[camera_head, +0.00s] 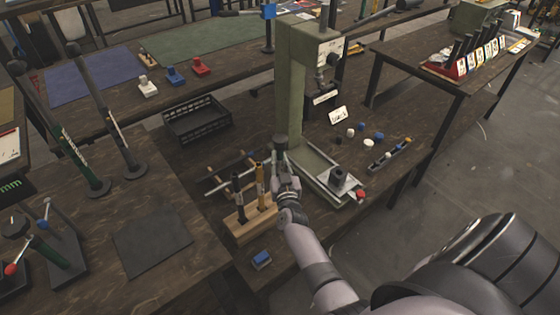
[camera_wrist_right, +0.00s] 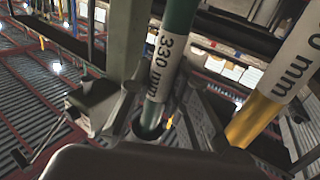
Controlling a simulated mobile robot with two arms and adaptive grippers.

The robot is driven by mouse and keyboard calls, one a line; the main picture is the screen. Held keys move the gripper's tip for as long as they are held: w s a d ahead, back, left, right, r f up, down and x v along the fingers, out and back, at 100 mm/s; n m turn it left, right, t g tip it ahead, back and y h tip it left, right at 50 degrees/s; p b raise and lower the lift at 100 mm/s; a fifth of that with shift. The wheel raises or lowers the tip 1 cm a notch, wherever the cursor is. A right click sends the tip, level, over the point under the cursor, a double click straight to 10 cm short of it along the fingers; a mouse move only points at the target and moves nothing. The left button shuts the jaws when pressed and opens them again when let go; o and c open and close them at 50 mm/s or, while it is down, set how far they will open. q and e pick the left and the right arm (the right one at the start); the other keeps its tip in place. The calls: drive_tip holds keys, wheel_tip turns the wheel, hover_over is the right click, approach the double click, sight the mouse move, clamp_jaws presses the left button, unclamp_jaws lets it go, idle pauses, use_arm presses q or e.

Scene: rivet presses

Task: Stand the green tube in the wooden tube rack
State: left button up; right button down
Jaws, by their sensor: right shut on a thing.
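The wooden tube rack (camera_head: 251,225) stands on the table in the middle of the head view. A dark tube (camera_head: 238,192) and a yellow-banded tube (camera_head: 260,185) stand upright in it. My right gripper (camera_head: 282,168) is just right of and behind the yellow tube. In the right wrist view, it is shut on the green tube (camera_wrist_right: 184,20), which has a white label reading 330 mm. The yellow tube (camera_wrist_right: 252,118) shows close to its right there. The green tube's lower end is hidden, so I cannot tell whether it touches the rack. My left gripper is out of view.
A green press (camera_head: 296,95) rises behind my right gripper, its base plate (camera_head: 318,170) close to the right. A black crate (camera_head: 197,121) stands behind the rack. A blue block (camera_head: 261,260) lies in front. A dark mat (camera_head: 152,240) lies left.

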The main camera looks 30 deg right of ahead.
drive_tip(key=shift+f+b, duration=0.65)
drive_tip(key=shift+f, duration=0.2)
drive_tip(key=c, duration=1.4)
unclamp_jaws()
drive_tip(key=shift+c, duration=0.2)
drive_tip(key=shift+s, duration=0.1)
drive_tip(key=v, duration=0.7)
drive_tip(key=shift+s+a, duration=0.1)
drive_tip(key=shift+s, duration=0.05)
